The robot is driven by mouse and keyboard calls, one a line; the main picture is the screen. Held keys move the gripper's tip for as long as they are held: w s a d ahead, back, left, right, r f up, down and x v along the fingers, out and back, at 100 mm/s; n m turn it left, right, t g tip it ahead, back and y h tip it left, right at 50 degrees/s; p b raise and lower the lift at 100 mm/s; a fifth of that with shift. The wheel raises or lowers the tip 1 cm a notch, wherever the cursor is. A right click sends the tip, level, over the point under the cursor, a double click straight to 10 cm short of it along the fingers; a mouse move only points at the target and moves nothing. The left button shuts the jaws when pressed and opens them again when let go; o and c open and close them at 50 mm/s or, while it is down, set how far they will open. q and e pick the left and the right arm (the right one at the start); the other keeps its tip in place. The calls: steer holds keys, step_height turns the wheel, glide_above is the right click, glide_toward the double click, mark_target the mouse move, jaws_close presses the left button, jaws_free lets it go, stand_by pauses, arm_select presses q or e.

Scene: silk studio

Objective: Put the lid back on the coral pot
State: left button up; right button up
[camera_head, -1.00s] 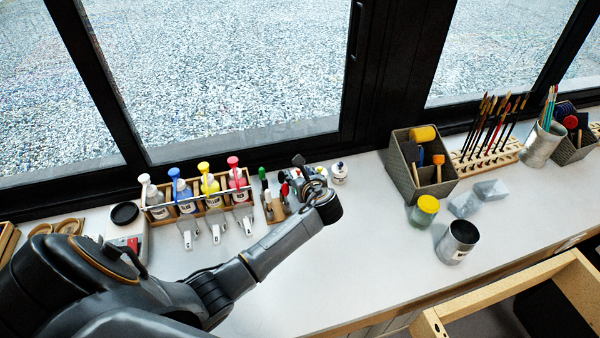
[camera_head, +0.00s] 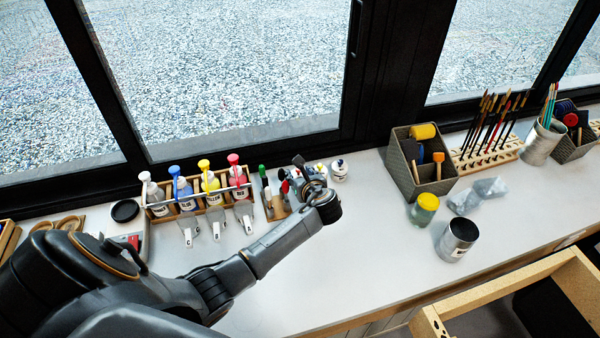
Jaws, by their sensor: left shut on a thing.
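My left gripper (camera_head: 301,180) is at the back of the counter, beside a small wooden stand of tools. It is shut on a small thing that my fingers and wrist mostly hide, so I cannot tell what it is. My right gripper is not in view.
A wooden rack (camera_head: 158,211) of colour bottles stands left of the gripper. A grey organizer (camera_head: 402,174), a yellow-lidded jar (camera_head: 426,203) and an open metal can (camera_head: 457,240) stand to the right. The counter middle (camera_head: 375,240) is clear. A window frame runs behind.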

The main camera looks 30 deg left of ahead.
arm_select(q)
steer(key=o, duration=0.9)
step_height(320, 180, up, 10)
stand_by(0.5)
